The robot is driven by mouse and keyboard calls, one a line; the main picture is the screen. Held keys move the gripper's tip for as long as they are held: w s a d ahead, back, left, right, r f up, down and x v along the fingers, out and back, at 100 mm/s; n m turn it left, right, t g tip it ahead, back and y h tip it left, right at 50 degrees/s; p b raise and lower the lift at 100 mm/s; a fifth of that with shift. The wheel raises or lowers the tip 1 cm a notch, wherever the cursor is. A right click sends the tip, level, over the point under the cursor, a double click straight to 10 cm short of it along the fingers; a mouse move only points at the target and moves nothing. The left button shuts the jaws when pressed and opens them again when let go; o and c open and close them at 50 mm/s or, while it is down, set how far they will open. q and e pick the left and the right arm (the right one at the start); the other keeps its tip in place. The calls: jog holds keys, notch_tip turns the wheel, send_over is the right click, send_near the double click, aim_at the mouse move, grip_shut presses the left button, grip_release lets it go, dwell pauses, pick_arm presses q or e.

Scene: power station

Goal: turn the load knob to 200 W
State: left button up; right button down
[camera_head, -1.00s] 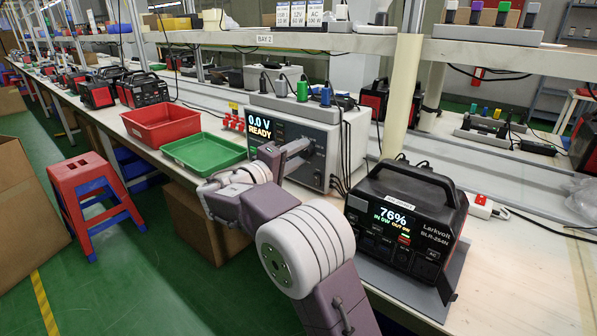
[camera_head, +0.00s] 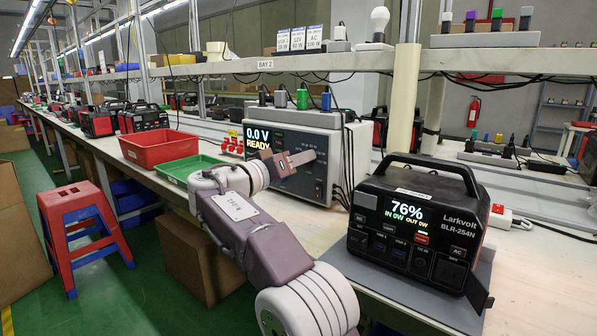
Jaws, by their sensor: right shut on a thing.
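The load tester (camera_head: 325,180) is a grey box on the bench, its display (camera_head: 262,139) reading "0.0 V READY". My right gripper (camera_head: 303,159) is at the right part of its front panel. It is shut on the load knob, which the fingers hide. The knob's pointer and most of its scale marks cannot be read. A black power station (camera_head: 410,215), marked Larkvolt BLR-254N, stands upright on a grey mat at the right; its screen reads 76%, IN 0W, OUT 0W. My left gripper is not in view.
A red bin (camera_head: 158,149) and a green tray (camera_head: 187,169) lie left of the tester. Coloured plugs (camera_head: 303,99) stand on top of it, with black cables hanging at its right side. A shelf (camera_head: 480,62) runs above. A red stool (camera_head: 72,222) stands on the floor.

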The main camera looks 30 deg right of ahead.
jog(key=shift+f+m+b, duration=0.1)
jog(key=shift+m+b, duration=0.4)
jog(key=shift+m, duration=0.3)
jog(key=c, duration=0.9)
grip_release()
jog(key=p+v, duration=0.2)
jog(key=v, duration=0.7)
